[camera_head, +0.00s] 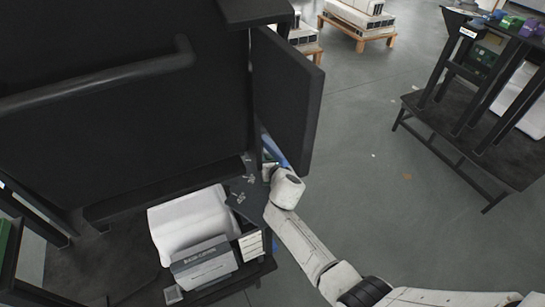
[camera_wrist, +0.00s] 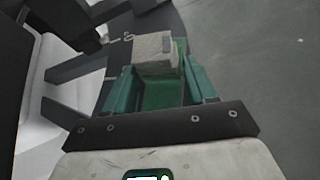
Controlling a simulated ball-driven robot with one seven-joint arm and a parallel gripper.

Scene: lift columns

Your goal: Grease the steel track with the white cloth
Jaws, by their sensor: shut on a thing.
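In the wrist view my gripper (camera_wrist: 158,70) has two green fingers, shut on a pale grey-white, block-shaped thing at their tips, which looks like the folded white cloth (camera_wrist: 154,48). In the head view my gripper's end is mostly hidden behind my white wrist, beside the upright black panel (camera_head: 284,98); the cloth cannot be made out there. I cannot clearly tell a steel track in either view. Whether the cloth touches anything is unclear.
A large black cabinet (camera_head: 100,125) fills the left. Below it are a white padded block (camera_head: 188,222), a grey labelled box (camera_head: 203,262) and a small dark shelf (camera_head: 242,196) with metal bits. A black bench (camera_head: 500,150) stands right. Open grey floor (camera_head: 375,170) lies between.

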